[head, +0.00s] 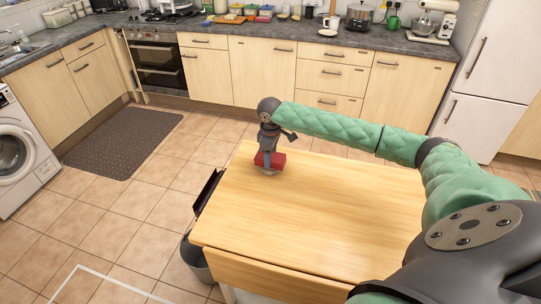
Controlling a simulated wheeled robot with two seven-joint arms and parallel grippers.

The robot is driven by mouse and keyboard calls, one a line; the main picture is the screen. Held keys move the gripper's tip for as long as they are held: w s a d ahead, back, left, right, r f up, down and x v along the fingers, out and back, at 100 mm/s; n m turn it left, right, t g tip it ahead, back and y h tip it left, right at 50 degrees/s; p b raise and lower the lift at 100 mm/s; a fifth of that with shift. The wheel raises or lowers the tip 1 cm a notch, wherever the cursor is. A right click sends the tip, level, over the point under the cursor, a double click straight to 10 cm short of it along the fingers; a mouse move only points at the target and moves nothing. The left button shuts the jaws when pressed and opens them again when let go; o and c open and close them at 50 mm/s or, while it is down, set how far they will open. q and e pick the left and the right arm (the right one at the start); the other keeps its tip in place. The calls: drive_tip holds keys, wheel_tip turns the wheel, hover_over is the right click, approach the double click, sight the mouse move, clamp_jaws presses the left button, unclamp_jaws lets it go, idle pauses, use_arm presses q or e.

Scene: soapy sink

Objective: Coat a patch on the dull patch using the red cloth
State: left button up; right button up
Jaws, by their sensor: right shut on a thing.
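The red cloth (276,159) is a small block-like red piece at the far left part of the wooden table (330,205). My right gripper (267,170) points down over it and is shut on it, with the cloth at or very near the tabletop. The wrist hides part of the cloth. I cannot make out a dull patch on the table; it may be hidden by the gripper and cloth or too faint to see. My left gripper is not in view.
The rest of the tabletop is bare. A grey bin (196,262) stands by the table's left side. A dark mat (122,141) lies on the tiled floor. Kitchen counters (230,29) with many items run along the back, with a washing machine (18,155) at left.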

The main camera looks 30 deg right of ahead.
drive_tip(key=shift+f, duration=0.45)
idle(0.8)
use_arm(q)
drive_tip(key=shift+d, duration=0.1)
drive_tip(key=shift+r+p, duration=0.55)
use_arm(e)
drive_tip(key=shift+f, duration=0.15)
idle(2.3)
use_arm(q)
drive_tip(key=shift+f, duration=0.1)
use_arm(e)
drive_tip(key=shift+r+p, duration=2.35)
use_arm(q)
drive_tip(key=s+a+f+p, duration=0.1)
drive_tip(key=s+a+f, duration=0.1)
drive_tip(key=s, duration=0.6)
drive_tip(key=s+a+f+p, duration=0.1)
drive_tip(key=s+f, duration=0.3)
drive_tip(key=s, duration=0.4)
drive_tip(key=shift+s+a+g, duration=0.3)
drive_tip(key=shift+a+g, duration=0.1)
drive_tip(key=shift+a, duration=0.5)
use_arm(e)
drive_tip(key=shift+r, duration=1.25)
